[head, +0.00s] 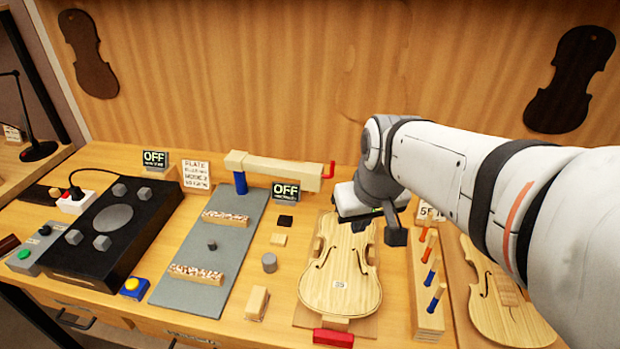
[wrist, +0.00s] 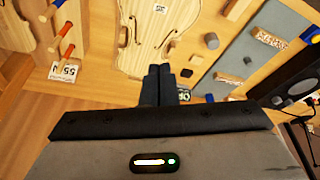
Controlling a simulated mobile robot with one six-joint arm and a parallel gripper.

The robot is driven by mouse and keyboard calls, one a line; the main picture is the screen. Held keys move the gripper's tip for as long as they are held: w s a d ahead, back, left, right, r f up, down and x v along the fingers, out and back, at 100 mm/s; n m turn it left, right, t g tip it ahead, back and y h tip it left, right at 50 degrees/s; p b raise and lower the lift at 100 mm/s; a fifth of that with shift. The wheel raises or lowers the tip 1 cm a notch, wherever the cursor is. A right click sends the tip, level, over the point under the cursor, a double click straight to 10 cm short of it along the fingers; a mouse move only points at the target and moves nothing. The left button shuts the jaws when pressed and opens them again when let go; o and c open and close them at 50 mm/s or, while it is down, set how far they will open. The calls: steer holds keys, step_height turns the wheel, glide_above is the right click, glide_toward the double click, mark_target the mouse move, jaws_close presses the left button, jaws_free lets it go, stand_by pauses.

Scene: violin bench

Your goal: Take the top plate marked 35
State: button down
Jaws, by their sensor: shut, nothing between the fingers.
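The violin top plate (head: 342,272) with a small label reading 35 lies flat on a wooden board near the front of the bench. It also shows in the wrist view (wrist: 150,35), upside down. My gripper (head: 394,226) is above the upper right end of the plate in the head view; the arm hides part of that end. In the wrist view the two dark fingers (wrist: 159,85) are together, with nothing between them. I cannot tell the exact height of the fingers above the plate.
Another violin body (head: 500,305) lies farther right. A grey slab (head: 190,289) and black device (head: 108,240) are left.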

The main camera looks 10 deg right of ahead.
steer(key=w+d+f+n+b, duration=0.1)
steer(key=w+f+b, duration=0.1)
steer(key=w+f, duration=0.6)
steer(key=w+f+n+y+b, duration=0.1)
steer(key=w+f+n+b, duration=0.15)
steer(key=w, duration=0.85)
steer(key=w+d+f+n+b, duration=0.1)
steer(key=w+f+b, duration=0.1)
steer(key=w+f, duration=0.75)
steer(key=f, duration=0.1)
steer(key=w+a+f, duration=0.1)
steer(key=w+f, duration=0.2)
steer(key=f, duration=0.1)
steer(key=shift+w+a+f+p, duration=0.2)
steer(key=shift+a+f+p, duration=0.1)
